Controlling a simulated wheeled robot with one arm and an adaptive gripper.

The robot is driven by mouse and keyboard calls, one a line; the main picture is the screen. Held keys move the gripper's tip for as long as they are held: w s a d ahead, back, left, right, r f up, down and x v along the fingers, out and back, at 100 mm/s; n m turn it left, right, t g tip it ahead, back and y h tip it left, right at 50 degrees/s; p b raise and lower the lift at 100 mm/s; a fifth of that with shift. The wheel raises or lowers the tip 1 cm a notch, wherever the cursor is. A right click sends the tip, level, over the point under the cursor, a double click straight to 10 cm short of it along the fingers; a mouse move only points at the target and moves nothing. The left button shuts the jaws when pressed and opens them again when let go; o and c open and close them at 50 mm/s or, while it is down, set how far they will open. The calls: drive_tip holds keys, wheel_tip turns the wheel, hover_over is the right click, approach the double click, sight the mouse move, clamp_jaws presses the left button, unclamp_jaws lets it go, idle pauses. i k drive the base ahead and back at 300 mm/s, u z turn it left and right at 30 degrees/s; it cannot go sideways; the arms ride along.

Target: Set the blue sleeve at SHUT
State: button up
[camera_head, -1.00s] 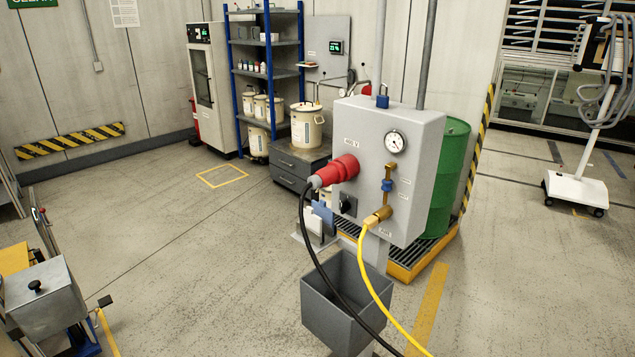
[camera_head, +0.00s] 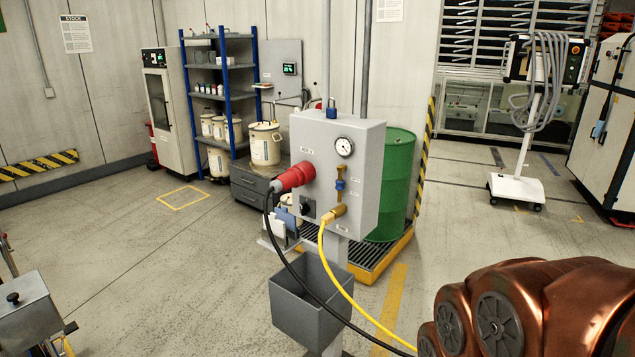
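A grey service box (camera_head: 357,165) stands on a post in the middle of the head view. On its front, a brass pipe carries a small blue part (camera_head: 339,184), which looks like the blue sleeve. Its exact setting is too small to read. Below it a brass coupling (camera_head: 338,211) joins a yellow hose (camera_head: 322,262). A round gauge (camera_head: 345,147) sits above. A red plug (camera_head: 294,177) with a black cable is in the box's left side. Copper-coloured links of my arm fill the lower right corner. My gripper is not in view.
A grey bin (camera_head: 312,302) hangs below the box, with the hose and cable passing in front of it. A green drum (camera_head: 392,185) stands on a yellow-edged grate (camera_head: 376,257) behind. A white trolley (camera_head: 517,188) stands at the right. The floor at left is mostly clear.

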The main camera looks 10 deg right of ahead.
sight(339, 185)
drive_tip(key=k, duration=0.5)
drive_tip(key=z, duration=1.05)
drive_tip(key=i, duration=0.95)
drive_tip(key=u, duration=2.15)
